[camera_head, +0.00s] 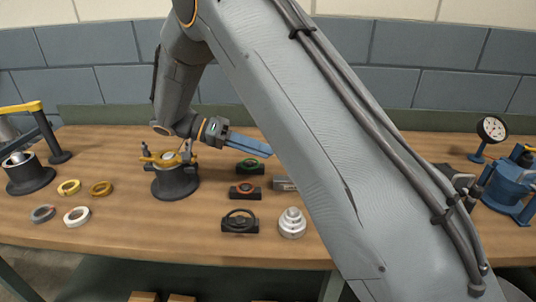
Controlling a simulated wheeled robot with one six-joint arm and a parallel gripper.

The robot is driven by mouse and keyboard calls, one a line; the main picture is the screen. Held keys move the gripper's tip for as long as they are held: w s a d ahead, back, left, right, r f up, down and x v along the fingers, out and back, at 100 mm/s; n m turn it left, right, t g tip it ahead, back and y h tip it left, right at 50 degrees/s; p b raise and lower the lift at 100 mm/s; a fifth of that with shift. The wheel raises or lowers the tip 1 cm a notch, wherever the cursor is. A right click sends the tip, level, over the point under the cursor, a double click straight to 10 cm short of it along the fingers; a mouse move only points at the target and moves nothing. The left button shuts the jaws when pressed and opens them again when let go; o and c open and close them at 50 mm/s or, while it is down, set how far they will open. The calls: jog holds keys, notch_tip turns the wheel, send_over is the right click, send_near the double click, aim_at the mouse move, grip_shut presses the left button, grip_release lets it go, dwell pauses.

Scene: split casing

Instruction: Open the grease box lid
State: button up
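I cannot surely pick out the grease box or its lid. A small grey box-like thing (282,184) lies on the bench, its right part hidden behind my arm; I cannot tell whether it is the grease box. My gripper (258,149) is above the back of the bench, pointing right, with a long blue part at its end. It is left of and above the grey thing, apart from it. I cannot tell whether its fingers are apart, and no held object is clear.
A dark round fixture (176,181) with yellow clamps stands below my wrist. Black holders with a green ring (249,166), a red ring (246,190) and a black ring (240,222) stand right of it. Loose rings (76,216) lie left. A stepped silver part (292,223) stands in front.

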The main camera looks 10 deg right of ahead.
jog(key=b+v, duration=0.1)
jog(key=v, duration=0.4)
jog(key=shift+a, duration=0.1)
